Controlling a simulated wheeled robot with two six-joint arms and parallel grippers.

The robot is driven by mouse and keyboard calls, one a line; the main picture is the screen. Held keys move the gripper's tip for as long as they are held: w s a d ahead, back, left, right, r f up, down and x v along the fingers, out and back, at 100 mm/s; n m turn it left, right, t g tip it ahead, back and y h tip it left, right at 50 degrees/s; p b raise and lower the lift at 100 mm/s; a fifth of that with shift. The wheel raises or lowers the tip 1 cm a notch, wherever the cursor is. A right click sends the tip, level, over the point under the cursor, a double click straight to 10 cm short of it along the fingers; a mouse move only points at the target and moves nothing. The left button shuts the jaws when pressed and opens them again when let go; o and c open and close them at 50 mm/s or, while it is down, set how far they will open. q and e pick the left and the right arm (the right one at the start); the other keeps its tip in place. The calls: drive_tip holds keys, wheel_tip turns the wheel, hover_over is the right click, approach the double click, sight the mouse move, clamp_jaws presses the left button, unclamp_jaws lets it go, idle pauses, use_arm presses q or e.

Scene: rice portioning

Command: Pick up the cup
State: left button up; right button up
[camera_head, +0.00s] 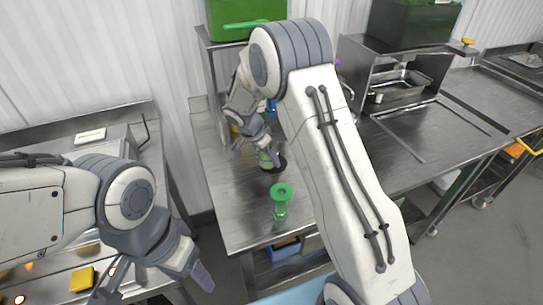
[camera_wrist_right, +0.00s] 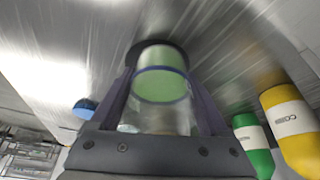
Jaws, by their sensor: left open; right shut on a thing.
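A clear cup with a green end (camera_wrist_right: 161,85) and a blue band stands between the two fingers of my right gripper (camera_wrist_right: 165,108) in the right wrist view, and they are shut on it. In the head view the right gripper (camera_head: 256,143) is over the metal table, and the cup (camera_head: 267,158) is partly hidden by it. A dark round patch lies at the cup's far end; I cannot tell whether the cup touches the table. My left gripper (camera_head: 150,283) is open and empty at the lower left.
A green flared container (camera_head: 281,202) stands on the table nearer the front. A yellow bottle (camera_wrist_right: 289,125) and a green bottle (camera_wrist_right: 252,145) are right of the gripper in the wrist view. A blue round thing (camera_wrist_right: 85,108) is at left. A yellow block (camera_head: 82,279) lies at lower left.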

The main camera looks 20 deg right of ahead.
drive_tip(key=s+a, duration=0.1)
drive_tip(key=a, duration=0.1)
drive_tip(key=a+b, duration=0.1)
drive_tip(key=s+a+b, duration=0.1)
drive_tip(key=a, duration=0.1)
drive_tip(key=shift+s+a, duration=0.3)
use_arm(q)
drive_tip(key=shift+f+b, duration=0.55)
drive_tip(key=shift+f, duration=1.2)
use_arm(e)
wheel_tip(320, 180, up, 14)
drive_tip(key=shift+f, duration=0.15)
use_arm(q)
drive_tip(key=shift+c, duration=1.2)
drive_tip(key=shift+s, duration=0.1)
use_arm(e)
drive_tip(key=shift+d, duration=0.15)
